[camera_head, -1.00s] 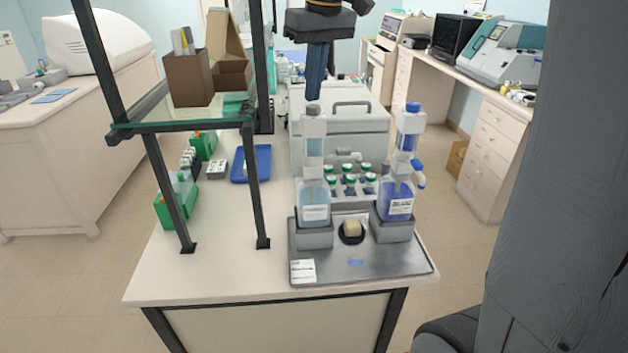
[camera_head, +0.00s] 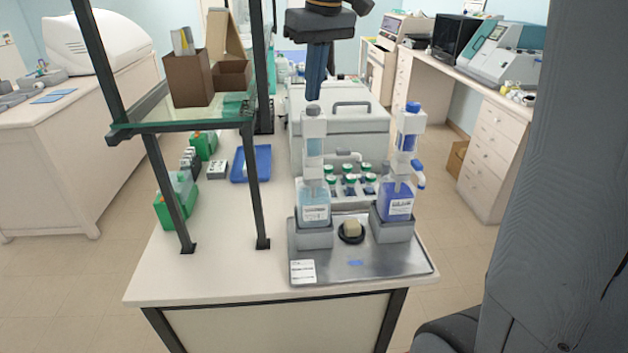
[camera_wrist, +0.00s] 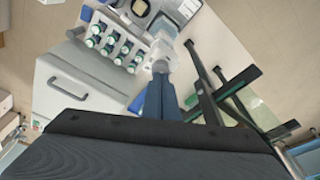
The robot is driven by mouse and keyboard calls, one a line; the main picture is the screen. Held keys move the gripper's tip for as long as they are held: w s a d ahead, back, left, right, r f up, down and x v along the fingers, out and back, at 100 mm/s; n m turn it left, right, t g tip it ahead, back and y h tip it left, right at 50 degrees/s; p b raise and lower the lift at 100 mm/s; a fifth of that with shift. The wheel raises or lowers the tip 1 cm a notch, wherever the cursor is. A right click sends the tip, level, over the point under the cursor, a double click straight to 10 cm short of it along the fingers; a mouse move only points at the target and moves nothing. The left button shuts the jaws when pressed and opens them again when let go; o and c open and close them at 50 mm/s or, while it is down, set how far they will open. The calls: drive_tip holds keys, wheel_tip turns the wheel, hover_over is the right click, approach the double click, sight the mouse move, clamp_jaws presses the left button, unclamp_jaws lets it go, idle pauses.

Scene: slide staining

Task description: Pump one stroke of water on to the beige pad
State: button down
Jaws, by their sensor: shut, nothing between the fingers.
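A dispenser bottle with pale, clear liquid (camera_head: 314,203) stands upright in a grey holder at the left of a metal tray (camera_head: 330,267). A similar bottle with deep blue liquid (camera_head: 397,204) stands at the right. Between them the beige pad (camera_head: 351,227) sits in a round black holder; it also shows at the top of the wrist view (camera_wrist: 139,7). My gripper (camera_head: 315,98) is shut and empty, pointing down just over the pale bottle's pump top (camera_head: 312,109). In the wrist view the fingertips (camera_wrist: 160,76) cover part of that top. I cannot tell whether they touch it.
A rack of green-capped bottles (camera_head: 350,182) stands behind the dispensers, with a large grey box (camera_head: 350,125) farther back. A black-framed shelf (camera_head: 180,124) rises at the left. A blue tray (camera_head: 251,164) lies behind its front post. The front left bench top is clear.

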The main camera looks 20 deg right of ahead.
drive_tip(key=shift+f, duration=0.2)
idle(0.5)
drive_tip(key=shift+f+b, duration=0.45)
drive_tip(key=shift+f, duration=0.5)
idle(0.6)
drive_tip(key=shift+r+p, duration=1.05)
drive_tip(key=shift+r, duration=0.05)
wheel_tip(320, 180, up, 3)
drive_tip(key=shift+f+p, duration=0.1)
drive_tip(key=shift+p, duration=1.1)
drive_tip(key=shift+r, duration=1.1)
